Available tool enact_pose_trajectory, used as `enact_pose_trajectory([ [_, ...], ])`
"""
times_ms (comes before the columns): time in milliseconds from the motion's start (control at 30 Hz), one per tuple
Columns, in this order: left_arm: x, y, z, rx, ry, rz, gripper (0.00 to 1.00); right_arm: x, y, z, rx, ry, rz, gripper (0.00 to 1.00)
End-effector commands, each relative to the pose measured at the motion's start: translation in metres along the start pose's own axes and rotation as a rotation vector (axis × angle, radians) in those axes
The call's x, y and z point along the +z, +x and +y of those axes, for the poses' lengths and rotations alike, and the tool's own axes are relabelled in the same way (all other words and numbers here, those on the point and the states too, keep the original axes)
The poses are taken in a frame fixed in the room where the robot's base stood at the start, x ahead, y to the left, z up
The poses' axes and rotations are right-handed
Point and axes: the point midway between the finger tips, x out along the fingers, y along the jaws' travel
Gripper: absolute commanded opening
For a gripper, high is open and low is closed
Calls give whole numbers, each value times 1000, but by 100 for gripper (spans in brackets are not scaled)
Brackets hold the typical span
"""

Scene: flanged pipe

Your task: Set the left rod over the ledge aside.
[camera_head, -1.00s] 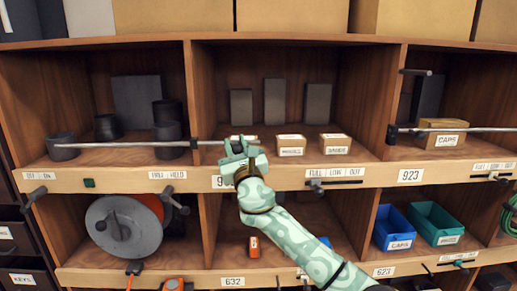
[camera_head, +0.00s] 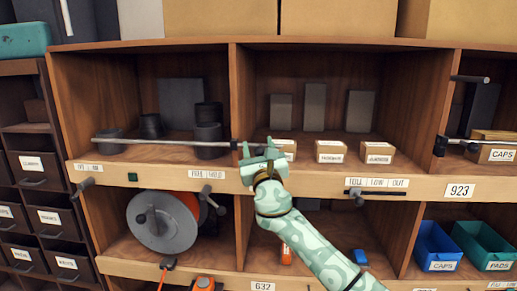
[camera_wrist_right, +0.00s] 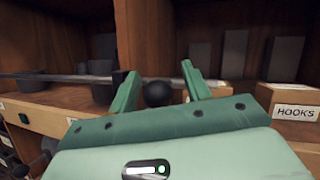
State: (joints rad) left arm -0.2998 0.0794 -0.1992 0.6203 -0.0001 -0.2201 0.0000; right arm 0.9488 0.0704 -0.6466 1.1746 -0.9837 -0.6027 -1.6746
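The left rod (camera_head: 165,142) is a thin grey bar lying across the front of the upper left compartment, just above the ledge (camera_head: 140,178). A dark bracket (camera_head: 235,146) sits near its right part, at the divider. My right gripper (camera_head: 265,157) is at the rod's right end, which it partly hides. In the right wrist view, the gripper (camera_wrist_right: 161,88) has its fingers apart, with a black ball knob (camera_wrist_right: 158,94) showing between them. The rod (camera_wrist_right: 60,77) runs across behind the fingers; contact cannot be told. My left gripper is not in view.
Dark cups (camera_head: 208,136) stand behind the rod. Small labelled boxes (camera_head: 330,151) sit right of my gripper. Another rod (camera_head: 487,143) crosses the right compartment. Handles (camera_head: 83,187) stick out from the ledge. A cable reel (camera_head: 160,222) is below.

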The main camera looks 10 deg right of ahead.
Motion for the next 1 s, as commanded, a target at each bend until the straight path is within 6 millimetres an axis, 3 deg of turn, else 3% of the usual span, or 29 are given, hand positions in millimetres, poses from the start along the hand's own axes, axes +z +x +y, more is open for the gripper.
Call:
enact_pose_trajectory([
  [267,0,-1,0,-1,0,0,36,-1,-11,0,1,2,0,48],
  [367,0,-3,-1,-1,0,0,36,-1,-28,0,2,2,1,48],
  [700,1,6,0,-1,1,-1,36,-3,-120,0,1,1,1,48],
  [833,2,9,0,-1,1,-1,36,-3,-145,0,1,0,2,48],
  [1000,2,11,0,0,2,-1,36,-2,-161,0,0,0,2,48],
])
